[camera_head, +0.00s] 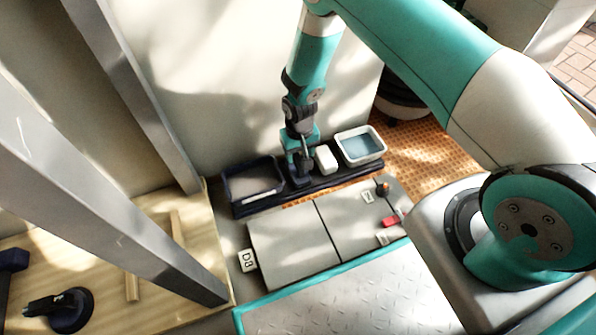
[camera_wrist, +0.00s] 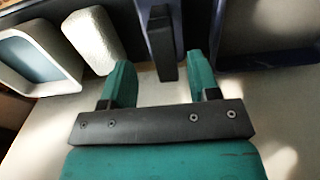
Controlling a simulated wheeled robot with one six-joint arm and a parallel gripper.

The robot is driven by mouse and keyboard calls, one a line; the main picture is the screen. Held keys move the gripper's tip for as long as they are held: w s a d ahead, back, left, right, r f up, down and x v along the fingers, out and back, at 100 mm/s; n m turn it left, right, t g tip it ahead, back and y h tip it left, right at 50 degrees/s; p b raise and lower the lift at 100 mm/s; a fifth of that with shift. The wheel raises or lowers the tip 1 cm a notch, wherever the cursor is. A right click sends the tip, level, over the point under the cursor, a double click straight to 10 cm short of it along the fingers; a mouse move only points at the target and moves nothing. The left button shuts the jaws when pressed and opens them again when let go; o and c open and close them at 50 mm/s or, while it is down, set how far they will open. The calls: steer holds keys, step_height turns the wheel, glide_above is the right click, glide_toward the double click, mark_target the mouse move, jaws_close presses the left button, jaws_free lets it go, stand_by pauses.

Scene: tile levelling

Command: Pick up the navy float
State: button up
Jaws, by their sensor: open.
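The navy float shows in the wrist view as a dark upright bar (camera_wrist: 161,45), between and just beyond the two teal fingertips of my gripper (camera_wrist: 160,78). The fingers are apart, with a gap on both sides of the bar, and hold nothing. In the head view my gripper (camera_head: 300,158) points down over the dark shelf along the wall, and the float (camera_head: 303,181) is mostly hidden under it. I cannot tell whether a finger touches the float.
A dark tray (camera_head: 236,191) lies left of the float. A white block (camera_head: 326,158) and a white tub (camera_head: 379,152) of bluish water stand to its right. Grey tiles (camera_head: 285,245) with small items lie in front. A metal post (camera_head: 95,215) stands at left.

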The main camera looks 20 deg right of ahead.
mark_target(298, 160)
steer(key=f+b, duration=0.4)
steer(key=f, duration=0.1)
steer(key=shift+s+a+f+b, duration=0.15)
steer(key=shift+s+a+b, duration=0.1)
steer(key=shift+b, duration=0.05)
jaws_close()
steer(key=shift+r+p, duration=0.3)
steer(key=shift+p, duration=0.05)
